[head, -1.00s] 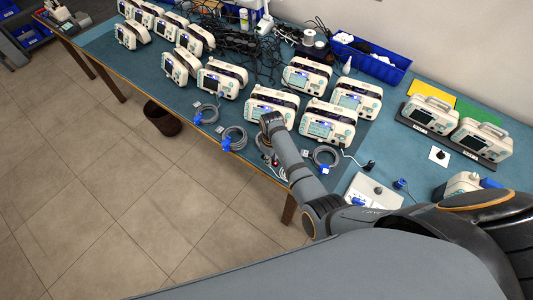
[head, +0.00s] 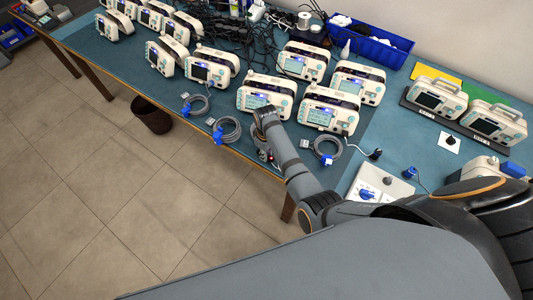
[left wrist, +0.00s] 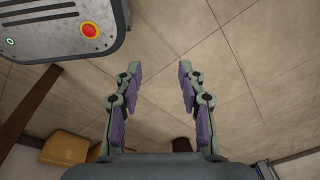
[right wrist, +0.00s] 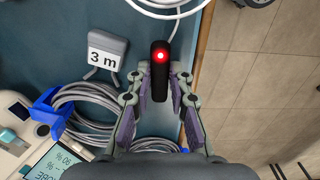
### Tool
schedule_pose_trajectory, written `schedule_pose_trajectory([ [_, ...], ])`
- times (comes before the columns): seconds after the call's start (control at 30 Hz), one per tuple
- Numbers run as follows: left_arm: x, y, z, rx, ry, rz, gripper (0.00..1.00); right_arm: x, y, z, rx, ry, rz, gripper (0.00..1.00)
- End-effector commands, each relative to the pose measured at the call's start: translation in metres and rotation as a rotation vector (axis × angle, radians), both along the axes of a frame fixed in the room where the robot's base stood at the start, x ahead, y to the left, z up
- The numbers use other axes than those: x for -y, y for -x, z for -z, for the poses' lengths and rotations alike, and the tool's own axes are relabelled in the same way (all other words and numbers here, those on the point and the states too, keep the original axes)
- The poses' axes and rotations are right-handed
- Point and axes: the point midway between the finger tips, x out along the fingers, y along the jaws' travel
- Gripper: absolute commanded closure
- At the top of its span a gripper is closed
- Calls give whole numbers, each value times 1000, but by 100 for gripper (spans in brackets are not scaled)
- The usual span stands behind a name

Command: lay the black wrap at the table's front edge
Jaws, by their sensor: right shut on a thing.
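The black wrap (right wrist: 160,92) is a slim dark piece with a glowing red light at its upper end. My right gripper (right wrist: 162,78) is shut on it, with a finger on either side. The wrap is over the blue tabletop (right wrist: 135,20) beside the front edge and roughly in line with it; I cannot tell whether it touches the table. In the head view my right gripper (head: 264,146) is small and partly hidden behind its own arm, near the front edge. My left gripper (left wrist: 158,68) is open and empty over the tiled floor; the head view does not show it.
A "3 m" tag (right wrist: 105,48) and a coiled grey cable with a blue connector (right wrist: 50,110) lie left of the wrap. Several monitors, including one (head: 328,110) near my right arm, stand behind. A dark bin (head: 152,115) is on the floor.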

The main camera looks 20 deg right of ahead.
Motion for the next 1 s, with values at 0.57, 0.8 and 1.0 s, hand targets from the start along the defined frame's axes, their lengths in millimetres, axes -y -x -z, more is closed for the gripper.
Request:
schedule_pose_trajectory([
  [0.57,-1,14,2,-22,-1,-1,60,0,0,2,0,0,0,58],
  [0.8,-1,14,-19,-22,-1,-1,60,0,0,-20,0,0,0,58],
  [1.0,-1,14,-61,-22,-1,-1,60,0,0,-58,0,0,0,58],
])
